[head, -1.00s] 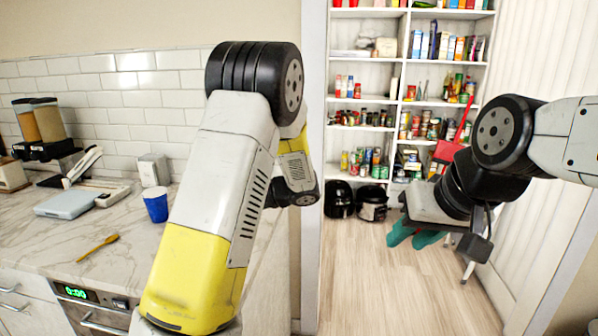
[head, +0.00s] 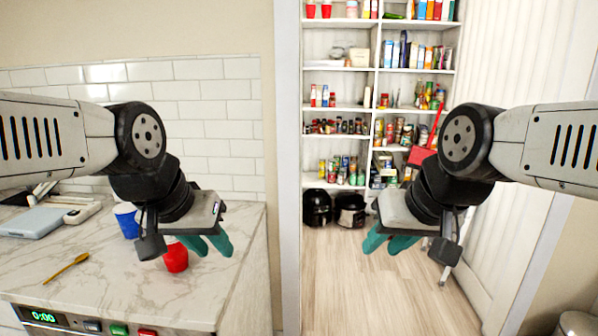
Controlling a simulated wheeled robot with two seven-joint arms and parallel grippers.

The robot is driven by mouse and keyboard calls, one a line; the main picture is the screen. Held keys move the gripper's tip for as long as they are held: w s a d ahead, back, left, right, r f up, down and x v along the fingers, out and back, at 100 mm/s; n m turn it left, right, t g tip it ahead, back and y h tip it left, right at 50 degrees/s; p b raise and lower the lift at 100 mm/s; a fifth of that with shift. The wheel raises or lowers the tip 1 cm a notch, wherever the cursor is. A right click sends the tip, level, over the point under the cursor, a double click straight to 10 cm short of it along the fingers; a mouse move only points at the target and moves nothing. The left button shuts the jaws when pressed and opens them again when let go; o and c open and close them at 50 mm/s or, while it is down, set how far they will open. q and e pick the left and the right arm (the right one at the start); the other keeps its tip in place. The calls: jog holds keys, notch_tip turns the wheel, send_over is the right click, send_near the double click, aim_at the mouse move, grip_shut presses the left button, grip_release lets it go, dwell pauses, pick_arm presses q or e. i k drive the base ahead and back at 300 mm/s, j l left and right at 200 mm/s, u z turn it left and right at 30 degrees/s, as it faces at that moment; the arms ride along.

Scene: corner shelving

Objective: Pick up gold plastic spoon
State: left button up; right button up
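A gold spoon (head: 67,267) lies flat on the marble counter (head: 120,285), near its front edge at the lower left of the head view. My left gripper (head: 212,243) hangs over the right part of the counter, well to the right of the spoon. Its teal fingers show below the wrist, and nothing shows in them. My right gripper (head: 388,243) is over the floor in front of the pantry shelves, far from the spoon. Its teal fingers look apart with nothing between them.
A red cup (head: 175,258) stands on the counter right by my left gripper, partly hidden. A blue cup (head: 126,220) stands behind the spoon, partly covered by my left arm. A pale blue flat box (head: 33,222) lies at far left. Tall pantry shelves (head: 375,72) stand behind the floor.

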aim_at(82, 257)
jog(key=u, duration=1.7)
